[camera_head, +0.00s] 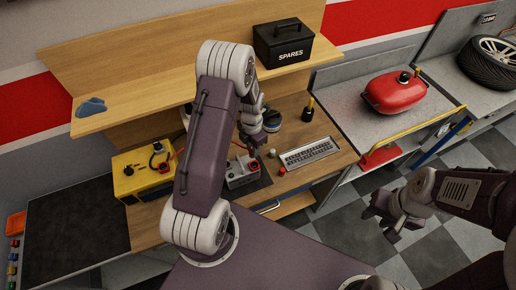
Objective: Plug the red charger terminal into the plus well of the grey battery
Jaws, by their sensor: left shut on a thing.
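The grey battery (238,183) stands on a dark mat on the wooden workbench, partly hidden by my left arm. A small red part (253,165) shows at its top right. I cannot tell whether it is the red charger terminal or the plus well's marking. My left gripper (257,151) is just above and behind the battery's right side. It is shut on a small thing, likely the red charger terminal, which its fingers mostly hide. I cannot tell whether that thing touches the battery. My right gripper (385,222) is open and empty over the checkered floor, away from the bench.
A grey vented tray (310,153), a small red-topped item (282,171) and a dark bottle (308,112) are to the right. A black SPARES box (283,45) sits on the shelf above.

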